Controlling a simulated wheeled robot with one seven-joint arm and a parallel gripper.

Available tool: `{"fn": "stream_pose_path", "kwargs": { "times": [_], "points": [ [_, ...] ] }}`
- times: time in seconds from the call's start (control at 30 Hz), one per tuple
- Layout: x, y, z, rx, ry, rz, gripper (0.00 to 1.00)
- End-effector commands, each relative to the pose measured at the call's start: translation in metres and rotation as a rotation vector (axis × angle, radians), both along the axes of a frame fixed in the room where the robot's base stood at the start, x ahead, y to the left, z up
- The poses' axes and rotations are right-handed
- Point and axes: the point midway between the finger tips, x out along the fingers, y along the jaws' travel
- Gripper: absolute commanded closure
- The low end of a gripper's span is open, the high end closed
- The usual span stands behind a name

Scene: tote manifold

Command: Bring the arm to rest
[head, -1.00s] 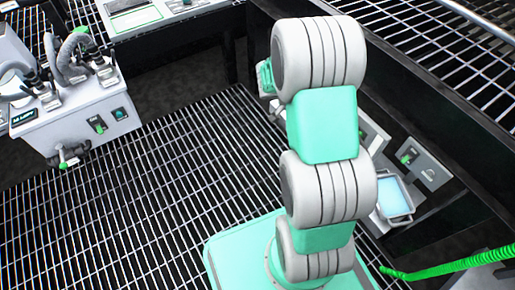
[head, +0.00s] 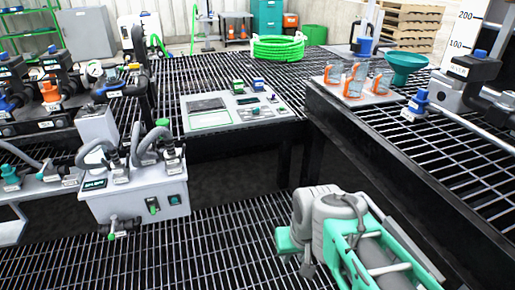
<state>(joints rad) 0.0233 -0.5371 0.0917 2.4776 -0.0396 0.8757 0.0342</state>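My arm (head: 335,215) shows at the lower right of the head view, its white rounded joint and green-and-grey links running off the bottom edge. It looks folded, over the grated floor and apart from the benches. A small green part (head: 288,240) sticks out on the left of the joint. I cannot make out the fingertips of my gripper, nor whether it holds anything.
A grey box with hoses and valves (head: 135,200) stands at the left. A flat grey panel (head: 235,108) lies on the back grated bench. The right bench bears a tray of orange-and-clear cups (head: 355,85) and a green funnel (head: 405,65). The grated floor (head: 230,245) left of my arm is clear.

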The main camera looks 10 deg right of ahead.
Motion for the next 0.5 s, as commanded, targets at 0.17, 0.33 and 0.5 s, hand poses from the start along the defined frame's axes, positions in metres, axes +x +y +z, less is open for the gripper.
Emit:
{"fn": "stream_pose_path", "kwargs": {
  "times": [0.17,0.33,0.5],
  "points": [
    [0.040,-0.003,0.140,0.031,-0.130,-0.052,0.75],
    [0.069,-0.005,0.250,0.057,-0.236,-0.086,0.75],
    [0.053,-0.002,0.329,0.036,-0.206,-0.055,0.75]
  ]
}}
